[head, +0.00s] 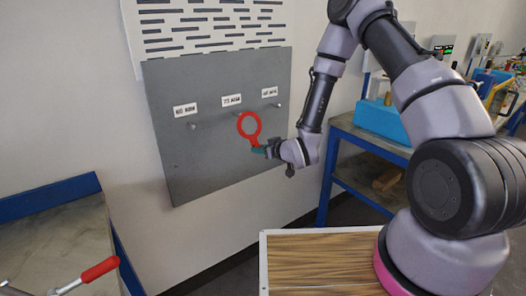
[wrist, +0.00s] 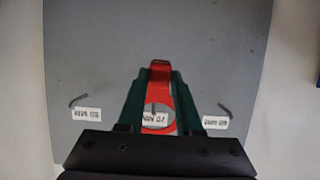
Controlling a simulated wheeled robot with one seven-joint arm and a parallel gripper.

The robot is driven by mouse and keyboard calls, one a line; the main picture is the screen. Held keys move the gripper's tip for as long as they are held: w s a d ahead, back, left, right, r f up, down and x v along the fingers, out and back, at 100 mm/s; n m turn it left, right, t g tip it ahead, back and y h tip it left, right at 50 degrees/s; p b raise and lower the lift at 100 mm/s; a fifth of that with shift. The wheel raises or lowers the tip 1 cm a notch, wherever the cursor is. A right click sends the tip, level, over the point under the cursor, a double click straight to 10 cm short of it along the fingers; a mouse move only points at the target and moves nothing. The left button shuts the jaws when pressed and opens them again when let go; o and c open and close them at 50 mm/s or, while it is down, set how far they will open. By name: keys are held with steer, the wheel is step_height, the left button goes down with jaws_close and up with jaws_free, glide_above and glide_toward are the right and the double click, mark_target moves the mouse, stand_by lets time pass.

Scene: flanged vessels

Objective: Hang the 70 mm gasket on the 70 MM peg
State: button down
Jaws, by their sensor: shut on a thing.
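The red gasket (head: 259,130), a ring with a handle tab, is upright in front of the grey panel in the head view. My gripper (head: 259,149) has green fingers shut on its tab, below the ring. In the wrist view the gasket (wrist: 160,71) lies between the fingers. The middle label (wrist: 155,118), reading 70 MM, shows through its ring, upside down. The 70 MM label (head: 231,100) is just above the ring in the head view. The peg under it shows by the ring's upper left rim; I cannot tell whether the ring is around it.
The grey panel (head: 215,165) on the wall also bears a left peg (head: 192,127) under a 60 MM label (head: 185,110) and a right peg (head: 278,105) under a smaller-looking label. A blue-framed bench (head: 350,135) stands to the right and a worktable (head: 50,225) at left.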

mark_target(254, 143)
steer(key=shift+w+a+f, duration=0.1)
steer(key=shift+w+a, duration=0.55)
steer(key=shift+w, duration=0.3)
steer(key=shift+w+a+f, duration=0.1)
steer(key=shift+w+a, duration=0.6)
steer(key=shift+w, duration=0.3)
steer(key=shift+w+a+f, duration=0.1)
steer(key=shift+w+a, duration=0.55)
steer(key=shift+w, duration=0.3)
steer(key=shift+x, duration=0.85)
steer(key=shift+f, duration=0.2)
steer(key=c, duration=0.5)
jaws_free()
